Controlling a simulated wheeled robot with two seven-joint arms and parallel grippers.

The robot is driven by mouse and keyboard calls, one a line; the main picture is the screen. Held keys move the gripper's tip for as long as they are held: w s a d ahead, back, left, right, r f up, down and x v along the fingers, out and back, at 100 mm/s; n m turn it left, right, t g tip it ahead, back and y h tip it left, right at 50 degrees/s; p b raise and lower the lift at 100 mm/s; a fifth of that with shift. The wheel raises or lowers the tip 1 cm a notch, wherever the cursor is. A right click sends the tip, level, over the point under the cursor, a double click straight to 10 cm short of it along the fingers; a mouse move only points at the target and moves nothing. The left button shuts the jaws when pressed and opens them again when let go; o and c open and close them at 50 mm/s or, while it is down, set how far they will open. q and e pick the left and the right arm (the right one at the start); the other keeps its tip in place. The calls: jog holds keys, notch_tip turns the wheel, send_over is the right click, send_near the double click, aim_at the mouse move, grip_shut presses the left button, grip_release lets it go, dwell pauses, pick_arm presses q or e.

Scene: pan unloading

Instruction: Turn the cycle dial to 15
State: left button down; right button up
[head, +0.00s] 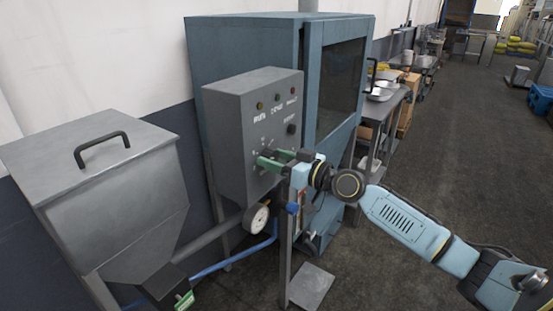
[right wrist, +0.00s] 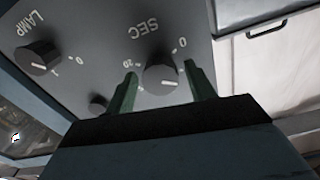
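The grey control box (head: 245,140) stands in front of the blue-green cabinet. In the right wrist view, a round dark dial (right wrist: 161,73) marked SEC has a white pointer line and figures around it, seen upside down; 20 is legible and some marks are hidden. My right gripper (right wrist: 163,90) is open, with one green finger on each side of this dial and visible gaps beside it. In the head view the right gripper (head: 274,159) is at the lower panel face and hides the dial.
A LAMP knob (right wrist: 38,57) and a smaller dark knob (right wrist: 98,103) are near the dial. A pressure gauge (head: 257,219) is below the box. A grey hopper (head: 110,200) stands left.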

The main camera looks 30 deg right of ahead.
jog(key=c, duration=0.8)
jog(key=shift+m, duration=0.4)
jog(key=m, duration=0.4)
jog(key=shift+m, duration=0.4)
jog(key=m+p, duration=0.2)
jog(key=m, duration=0.3)
jog(key=shift+r, duration=0.1)
jog(key=m+p, duration=0.3)
jog(key=m, duration=0.3)
jog(key=shift+m, duration=0.4)
jog(key=m+p, duration=0.2)
jog(key=m, duration=0.2)
jog(key=shift+m+p, duration=0.75)
jog(key=shift+m, duration=0.45)
